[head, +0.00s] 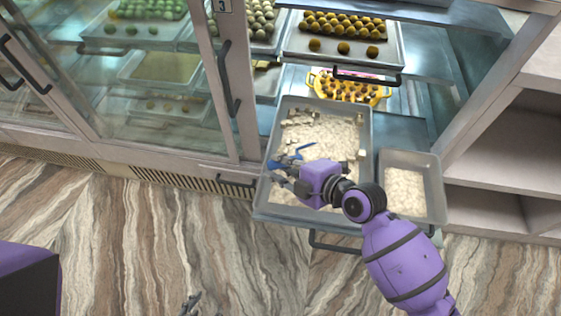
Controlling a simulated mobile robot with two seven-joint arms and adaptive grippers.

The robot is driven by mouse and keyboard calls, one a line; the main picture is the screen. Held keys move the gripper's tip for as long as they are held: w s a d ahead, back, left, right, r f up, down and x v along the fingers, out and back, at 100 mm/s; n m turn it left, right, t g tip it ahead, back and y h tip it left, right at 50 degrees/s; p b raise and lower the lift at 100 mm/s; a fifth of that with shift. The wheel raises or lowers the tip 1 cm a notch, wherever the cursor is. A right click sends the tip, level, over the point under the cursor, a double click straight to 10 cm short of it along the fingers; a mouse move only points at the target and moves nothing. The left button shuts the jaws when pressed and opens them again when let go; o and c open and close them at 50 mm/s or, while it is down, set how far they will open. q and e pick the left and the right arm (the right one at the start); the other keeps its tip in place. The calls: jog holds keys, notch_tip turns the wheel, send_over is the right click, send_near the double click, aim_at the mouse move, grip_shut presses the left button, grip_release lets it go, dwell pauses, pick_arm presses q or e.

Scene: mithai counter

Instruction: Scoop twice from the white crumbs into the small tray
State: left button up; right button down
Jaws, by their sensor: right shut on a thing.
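The large grey tray (367,120) sits on a pulled-out shelf and holds the white crumbs (335,135), with some pale cut pieces at its far end and right side. The small tray (434,180) stands to its right with white crumbs (405,190) in it. My right gripper (283,174) is over the left side of the large tray, shut on a blue scoop (284,163). The scoop's lower part is mostly hidden, so I cannot tell whether it carries crumbs.
The glass cabinet door (150,90) stands left of the trays. Shelves above hold a tray of yellow sweets (345,48) and a yellow basket (350,87). Empty white shelves (510,145) are at the right. The striped floor in front is clear.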

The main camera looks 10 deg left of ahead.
pick_arm(q)
jog(key=r+p, duration=0.3)
jog(key=a+r+p, duration=0.1)
jog(key=r+p, duration=0.1)
jog(key=shift+w+r, duration=0.25)
jog(key=shift+w, duration=0.1)
pick_arm(e)
notch_tip(320, 180, up, 8)
jog(key=s+a, duration=0.1)
jog(key=shift+a+f, duration=0.2)
jog(key=shift+a, duration=0.2)
pick_arm(q)
jog(key=shift+w, duration=0.2)
